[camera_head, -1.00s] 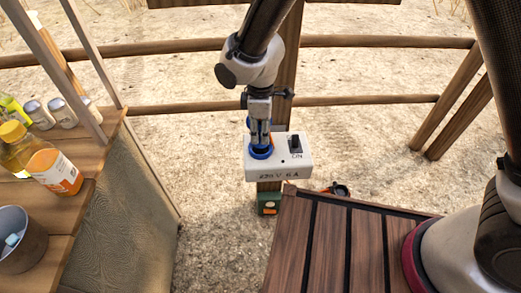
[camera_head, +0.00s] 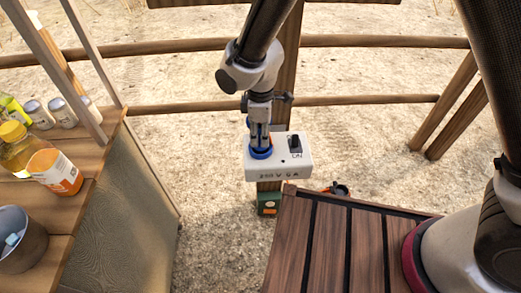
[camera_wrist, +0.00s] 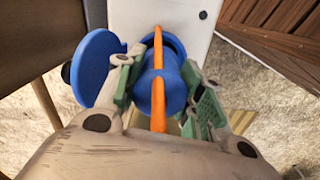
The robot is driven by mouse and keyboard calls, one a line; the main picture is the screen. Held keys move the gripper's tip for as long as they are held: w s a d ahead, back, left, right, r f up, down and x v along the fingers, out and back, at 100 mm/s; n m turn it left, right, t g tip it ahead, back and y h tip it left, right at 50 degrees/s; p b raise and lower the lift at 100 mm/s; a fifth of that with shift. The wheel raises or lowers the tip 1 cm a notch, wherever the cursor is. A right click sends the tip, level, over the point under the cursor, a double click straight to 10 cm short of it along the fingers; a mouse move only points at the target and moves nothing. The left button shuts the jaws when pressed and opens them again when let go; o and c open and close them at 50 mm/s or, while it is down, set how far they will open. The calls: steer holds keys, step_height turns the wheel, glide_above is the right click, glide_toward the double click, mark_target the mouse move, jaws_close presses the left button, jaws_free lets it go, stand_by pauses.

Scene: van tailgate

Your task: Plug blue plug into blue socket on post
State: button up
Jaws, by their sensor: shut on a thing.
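The white box (camera_head: 278,178) with a black switch (camera_head: 295,143) sits on the wooden post (camera_head: 291,80). Its blue socket (camera_head: 261,154) shows as a blue ring on top at the left. My gripper (camera_head: 260,133) points down right over this socket. In the wrist view, my gripper (camera_wrist: 160,88) is shut on the blue plug (camera_wrist: 172,98), with green pads on both sides. An orange cable (camera_wrist: 158,50) runs across the plug. A round blue lid (camera_wrist: 97,68) stands open beside the left finger. The plug is at the socket, but its depth is hidden.
A slatted wooden table (camera_head: 337,240) is at the front right. A wooden shelf (camera_head: 90,150) with bottles and a metal cup (camera_head: 22,245) stands at the left. Wooden rails (camera_head: 375,100) run behind the post.

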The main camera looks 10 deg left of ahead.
steer(key=shift+f, duration=0.9)
steer(key=o, duration=1.2)
steer(key=shift+c, duration=0.2)
steer(key=r, duration=1.2)
steer(key=shift+s, duration=0.2)
